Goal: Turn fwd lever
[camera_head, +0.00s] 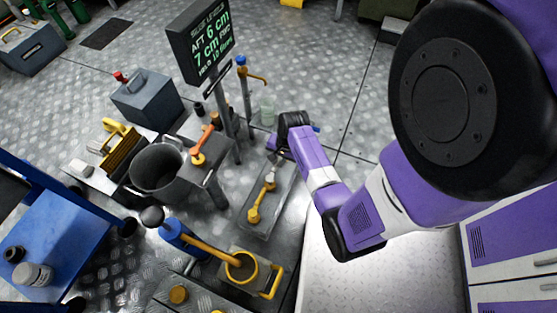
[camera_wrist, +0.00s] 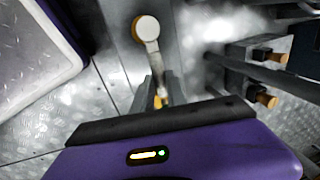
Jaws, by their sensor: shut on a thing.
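My gripper (camera_head: 273,143) is at the far end of a grey base plate, below the display post in the head view. In the wrist view my gripper (camera_wrist: 161,92) is shut on a lever (camera_wrist: 154,58). The lever has a pale round cap at its far end and a yellow part between the fingers. No label that reads fwd shows on a lever, and the gripped part is hidden in the head view.
A display (camera_head: 207,45) with green text, including "6 cm" and "7 cm", stands behind. A grey bucket (camera_head: 158,169) and an orange-handled valve (camera_head: 205,143) stand left. A blue cylinder with a long yellow handle (camera_head: 210,249) is in front. Purple cabinets (camera_head: 510,240) are right.

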